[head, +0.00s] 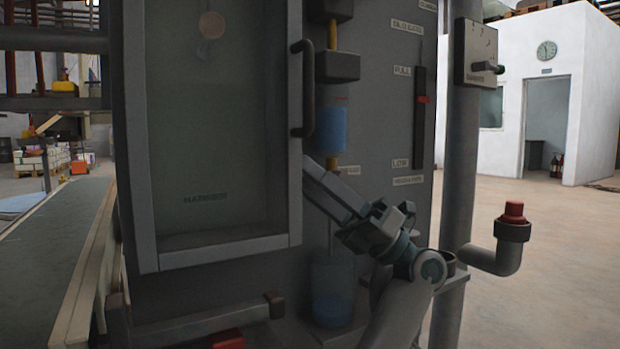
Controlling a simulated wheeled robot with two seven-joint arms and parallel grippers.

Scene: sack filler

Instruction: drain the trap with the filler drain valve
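The trap is a clear bowl of blue liquid (331,130) under a dark block on the grey machine panel. A small yellowish fitting (330,164) sits right below it and looks like the drain valve; its lower part is hidden by my gripper. A clear jar (332,290) with some blue liquid in its bottom stands on a small shelf below. My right gripper (318,178) reaches up from the lower right, its fingers just below the fitting. I cannot tell whether they touch it or how far apart they are. My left gripper is not in view.
A framed cabinet door (225,244) with a dark handle (303,90) stands left of the trap. A level gauge (421,118) marked FULL and LOW is to the right. A post (459,150) and a red-capped pipe elbow (510,240) stand right of my arm.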

